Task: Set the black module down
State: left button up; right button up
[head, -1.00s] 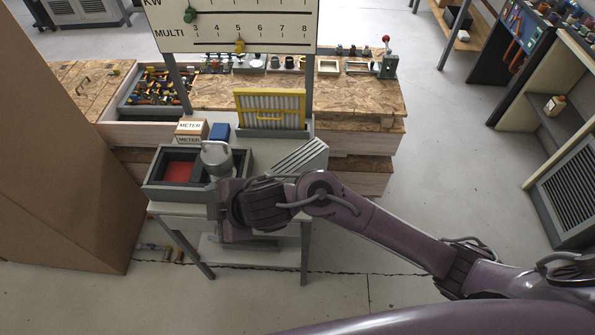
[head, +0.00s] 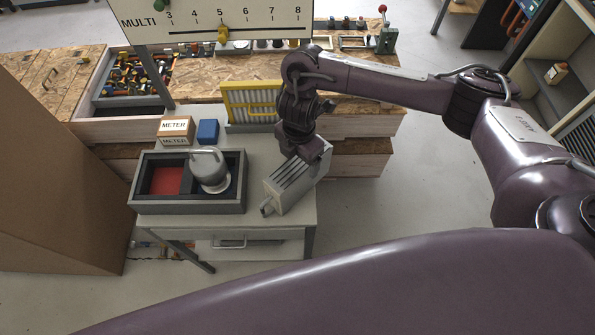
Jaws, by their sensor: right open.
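No plainly black module shows in the head view. A grey round piece with a curved handle (head: 209,170) stands in the dark right compartment of a dark grey tray (head: 187,209). I cannot tell whether it is the module named. The tray's left compartment has a red floor (head: 168,181). My right gripper (head: 299,152) is open, pointing down at the back of a light grey slotted box (head: 288,188), to the right of the tray and apart from it. Its fingertips are partly hidden, so contact with the box cannot be told. My left gripper is not in view.
The tray stands on a small light table (head: 270,222). Behind the tray are a METER box (head: 175,127) and a blue block (head: 208,131). A yellow-framed filter (head: 250,101) stands at the back, below a scale board (head: 220,17). A brown panel (head: 60,180) closes the left side.

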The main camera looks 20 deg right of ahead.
aim_at(299, 164)
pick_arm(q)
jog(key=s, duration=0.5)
pick_arm(e)
jog(key=shift+s+f, duration=0.25)
jog(key=shift+f, duration=0.75)
jog(key=shift+w+f+b, duration=0.2)
jog(key=shift+f+b, duration=0.15)
jog(key=shift+f, duration=0.45)
jog(key=shift+w+d+f, duration=0.1)
jog(key=shift+w+f, duration=0.1)
jog(key=shift+f, duration=0.35)
jog(key=shift+w+f, duration=0.15)
jog(key=shift+f, duration=0.35)
jog(key=shift+s, duration=0.1)
jog(key=c, duration=0.4)
jog(key=shift+c, duration=2.3)
jog(key=c, duration=0.5)
grip_shut()
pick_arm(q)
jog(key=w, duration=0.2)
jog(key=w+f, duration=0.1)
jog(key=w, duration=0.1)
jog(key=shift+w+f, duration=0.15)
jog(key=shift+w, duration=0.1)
pick_arm(e)
jog(key=shift+r, duration=0.15)
